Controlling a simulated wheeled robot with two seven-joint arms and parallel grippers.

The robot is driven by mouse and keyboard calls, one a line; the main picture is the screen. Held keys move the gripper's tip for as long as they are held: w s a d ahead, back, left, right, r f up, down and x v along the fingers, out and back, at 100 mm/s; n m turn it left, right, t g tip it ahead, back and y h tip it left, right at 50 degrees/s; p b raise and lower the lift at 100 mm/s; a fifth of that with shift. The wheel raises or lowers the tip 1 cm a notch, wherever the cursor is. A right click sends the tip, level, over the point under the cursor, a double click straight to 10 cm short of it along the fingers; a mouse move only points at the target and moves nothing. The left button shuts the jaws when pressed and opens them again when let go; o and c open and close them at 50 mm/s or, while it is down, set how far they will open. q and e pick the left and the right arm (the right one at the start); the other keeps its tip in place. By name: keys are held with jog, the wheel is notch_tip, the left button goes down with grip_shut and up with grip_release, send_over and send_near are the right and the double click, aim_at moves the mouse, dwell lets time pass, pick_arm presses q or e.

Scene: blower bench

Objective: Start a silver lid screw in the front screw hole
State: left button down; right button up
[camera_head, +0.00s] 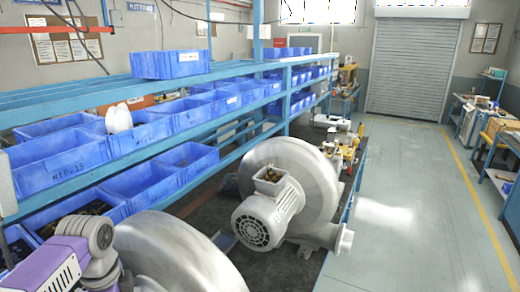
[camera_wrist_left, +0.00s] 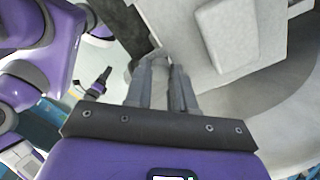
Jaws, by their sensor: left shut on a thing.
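The near blower's grey motor (camera_head: 262,215) carries a terminal box (camera_head: 270,181) that stands open on top, with brass-coloured parts inside. I cannot make out a lid, a front screw hole or a silver screw in the head view. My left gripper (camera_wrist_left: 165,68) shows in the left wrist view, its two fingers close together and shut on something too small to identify. Beyond the fingertips is a pale grey housing with a raised rectangular block (camera_wrist_left: 226,36). The fingertips hide where they meet it. My left gripper and right gripper do not show in the head view.
A second blower casing (camera_head: 172,258) stands at the front, close to my purple arm. Blue bins (camera_head: 55,160) fill the shelves on the left, and one bin (camera_head: 170,64) sits on the top shelf. A yellow machine (camera_head: 357,138) stands behind the blower. The floor (camera_head: 400,215) on the right is clear.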

pick_arm(q)
jog(key=m+p, duration=0.1)
jog(key=m, duration=0.3)
jog(key=m+p, duration=0.1)
jog(key=m, duration=0.3)
jog(key=c, duration=1)
grip_release()
jog(key=shift+c, duration=0.2)
jog(key=shift+o, duration=0.8)
